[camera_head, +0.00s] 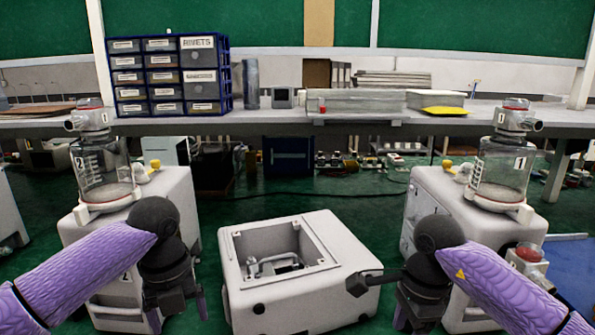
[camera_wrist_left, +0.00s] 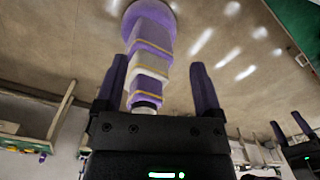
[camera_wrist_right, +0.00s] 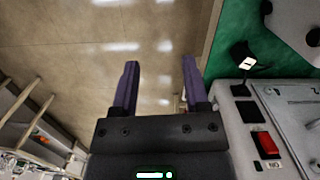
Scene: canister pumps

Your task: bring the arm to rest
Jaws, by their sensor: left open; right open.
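My left gripper (camera_head: 178,311) hangs at the lower left of the head view, in front of the left white pump unit (camera_head: 180,200). In the left wrist view its two purple fingers (camera_wrist_left: 160,85) stand apart with nothing held between them. My right arm reaches in from the right, and its gripper (camera_head: 412,317) hangs low in front of the right white pump unit (camera_head: 425,205), partly cut off by the frame edge. In the right wrist view its fingers (camera_wrist_right: 161,82) are apart and empty.
Clear canisters stand on the left pump (camera_head: 103,172) and right pump (camera_head: 500,172). An open white housing (camera_head: 295,300) sits between my grippers. A long workbench (camera_head: 270,118) with a drawer cabinet (camera_head: 170,75) runs behind. Green floor shows between the units.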

